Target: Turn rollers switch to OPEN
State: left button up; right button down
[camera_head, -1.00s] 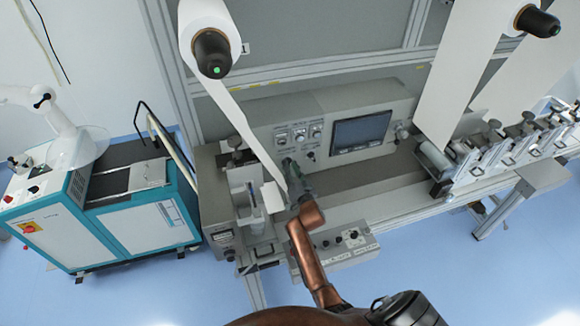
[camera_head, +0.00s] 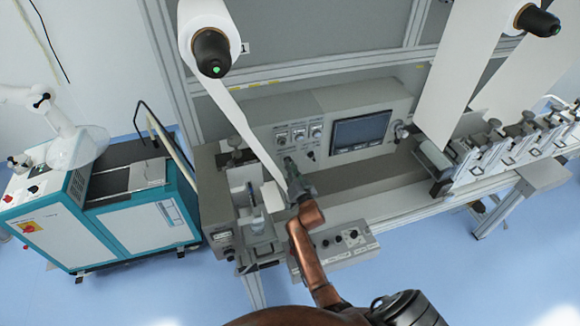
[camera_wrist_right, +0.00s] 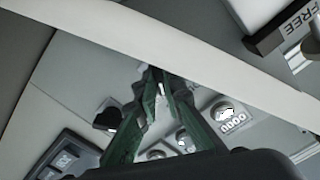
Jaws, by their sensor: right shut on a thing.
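The control panel (camera_head: 345,100) of the converter carries a row of small dials or switches (camera_head: 299,135) beside a dark screen (camera_head: 360,132). The labels there are too small to read, so the knob's setting cannot be told. In the right wrist view, other round knobs (camera_wrist_right: 222,109) sit close beside the fingers. My left gripper is not in view.
A white paper web (camera_head: 240,118) runs from the upper roll (camera_head: 206,25) down close beside my right gripper, and crosses the wrist view. A teal-and-white cabinet (camera_head: 125,225) stands at left.

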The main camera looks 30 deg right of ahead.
jog(key=n+b, duration=0.3)
jog(key=n, duration=0.8)
jog(key=shift+a+n, duration=0.15)
jog(key=shift+n, duration=0.25)
dwell(0.5)
jog(key=c, duration=2)
grip_release()
jog(key=shift+c, duration=0.2)
